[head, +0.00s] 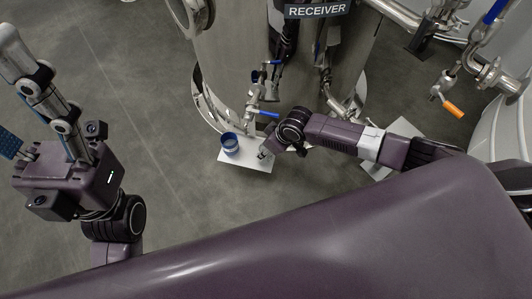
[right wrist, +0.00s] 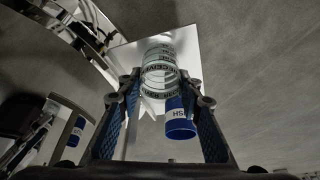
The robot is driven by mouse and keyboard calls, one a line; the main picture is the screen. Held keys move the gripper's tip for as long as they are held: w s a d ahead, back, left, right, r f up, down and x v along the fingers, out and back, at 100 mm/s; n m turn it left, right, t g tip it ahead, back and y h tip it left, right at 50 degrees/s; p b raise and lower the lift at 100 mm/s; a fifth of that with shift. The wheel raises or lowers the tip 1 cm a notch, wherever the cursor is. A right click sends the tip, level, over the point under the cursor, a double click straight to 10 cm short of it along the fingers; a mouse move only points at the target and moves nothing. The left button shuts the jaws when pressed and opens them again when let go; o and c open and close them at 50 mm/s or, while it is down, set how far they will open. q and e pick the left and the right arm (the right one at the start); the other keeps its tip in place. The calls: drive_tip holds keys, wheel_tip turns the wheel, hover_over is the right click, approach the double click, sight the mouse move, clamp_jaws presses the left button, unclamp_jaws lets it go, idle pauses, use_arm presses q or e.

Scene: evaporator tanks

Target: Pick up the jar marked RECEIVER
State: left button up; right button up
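In the right wrist view the jar (right wrist: 160,72) looks clear, with a banded label that reads RECEIVER. My right gripper (head: 264,153) is just right of the jar in the head view. In the right wrist view its fingers (right wrist: 160,85) are open on either side of the jar, with gaps visible. My left gripper (head: 14,98) is raised at the left, partly cut off, with its fingers apart and nothing seen between them.
A large steel tank signed RECEIVER (head: 318,10) stands behind the plate, with a blue-handled valve (head: 264,114) low on its front. In the right wrist view a blue cylinder (right wrist: 180,120) with letters ending in SH shows between the fingers. Bare floor (head: 140,80) lies left of the tank.

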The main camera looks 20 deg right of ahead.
drive_tip(key=c, duration=0.7)
drive_tip(key=shift+o, duration=0.2)
drive_tip(key=shift+r, duration=0.1)
